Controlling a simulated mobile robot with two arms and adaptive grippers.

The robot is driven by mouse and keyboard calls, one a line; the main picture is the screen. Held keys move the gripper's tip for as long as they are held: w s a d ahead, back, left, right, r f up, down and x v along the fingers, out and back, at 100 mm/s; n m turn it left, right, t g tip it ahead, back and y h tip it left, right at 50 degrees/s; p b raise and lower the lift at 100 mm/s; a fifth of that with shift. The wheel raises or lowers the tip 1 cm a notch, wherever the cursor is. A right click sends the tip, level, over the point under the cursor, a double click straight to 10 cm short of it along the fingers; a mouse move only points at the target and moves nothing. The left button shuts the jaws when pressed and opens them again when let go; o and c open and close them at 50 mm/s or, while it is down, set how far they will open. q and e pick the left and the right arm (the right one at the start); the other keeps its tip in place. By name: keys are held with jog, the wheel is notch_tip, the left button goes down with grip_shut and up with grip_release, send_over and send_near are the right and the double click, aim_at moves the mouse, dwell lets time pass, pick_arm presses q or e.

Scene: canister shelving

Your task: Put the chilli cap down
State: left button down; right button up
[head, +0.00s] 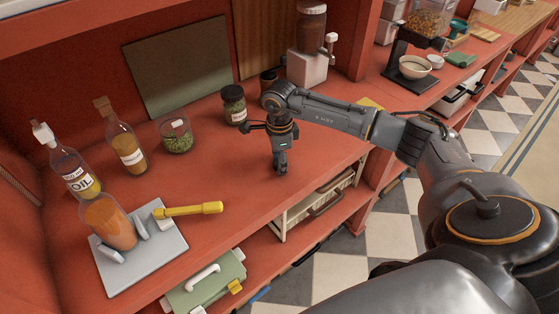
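My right gripper (281,170) points straight down, with its fingertips at or just above the red counter (235,185). Its fingers look close together, but they are small and dark here. I cannot tell whether a cap is between them. No chilli cap can be made out in the head view. An open-looking clear canister with orange-red contents (110,224) stands between grey jaws on a grey plate (165,255) at the left; I cannot read a label on it. My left gripper is not in view.
Behind stand an oil bottle (75,172), a sauce bottle (126,146), a green-filled jar (175,136) and a dark-lidded jar (234,104). A yellow handle (190,210) sticks out from the plate. A dispenser (308,45) stands behind my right arm. The counter left of my gripper is clear.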

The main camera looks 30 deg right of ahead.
jog(key=shift+f, duration=0.35)
jog(key=shift+r, duration=0.15)
jog(key=shift+r+p, duration=0.25)
jog(key=shift+p, duration=0.05)
jog(key=shift+r+p, duration=0.5)
jog(key=shift+p, duration=0.05)
notch_tip(320, 180, up, 12)
jog(key=b, duration=0.4)
jog(key=shift+f, duration=0.15)
